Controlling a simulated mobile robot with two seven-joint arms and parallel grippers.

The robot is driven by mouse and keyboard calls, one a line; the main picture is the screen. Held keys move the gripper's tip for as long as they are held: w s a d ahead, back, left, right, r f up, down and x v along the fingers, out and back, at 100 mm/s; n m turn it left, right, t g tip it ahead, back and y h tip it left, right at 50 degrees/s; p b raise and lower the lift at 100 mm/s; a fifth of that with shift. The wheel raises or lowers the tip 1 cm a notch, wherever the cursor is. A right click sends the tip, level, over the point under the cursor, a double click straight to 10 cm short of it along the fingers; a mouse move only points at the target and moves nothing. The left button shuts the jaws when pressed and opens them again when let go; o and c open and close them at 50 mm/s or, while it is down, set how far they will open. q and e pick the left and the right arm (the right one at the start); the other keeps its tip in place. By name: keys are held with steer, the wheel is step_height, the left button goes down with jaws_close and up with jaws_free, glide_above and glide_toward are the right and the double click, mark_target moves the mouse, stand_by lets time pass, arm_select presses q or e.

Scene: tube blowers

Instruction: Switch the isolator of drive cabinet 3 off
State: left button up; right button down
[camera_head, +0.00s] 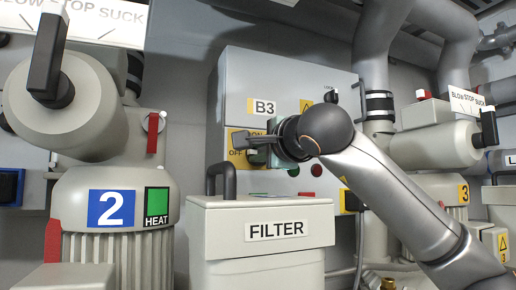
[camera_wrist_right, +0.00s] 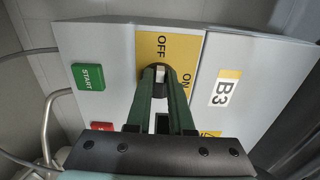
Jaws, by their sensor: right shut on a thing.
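Drive cabinet 3 is the grey box (camera_head: 290,75) labelled B3, at the centre of the head view. It also fills much of the right wrist view (camera_wrist_right: 240,60). The yellow isolator plate (camera_wrist_right: 153,46) carries the words OFF and ON. It is partly covered by my gripper in the head view (camera_head: 233,163). My left gripper is not in view.
The green START button (camera_wrist_right: 88,77) and a red button (camera_wrist_right: 101,126) are close beside the fingers. The FILTER box (camera_head: 230,215) with its upright handle (camera_head: 221,178) stands in front, below the gripper. Blower 2 (camera_head: 120,180) fills the left; blower 3 (camera_head: 435,145) stands at right.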

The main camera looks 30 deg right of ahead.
steer(key=shift+n, duration=0.3)
steer(key=c, duration=0.8)
jaws_free()
steer(key=shift+s, duration=0.15)
steer(key=shift+s+f, duration=0.1)
steer(key=shift+s, duration=0.25)
steer(key=s+b, duration=0.4)
steer(key=s, duration=0.7)
steer(key=shift+s+a, duration=0.3)
steer(key=shift+a, duration=0.1)
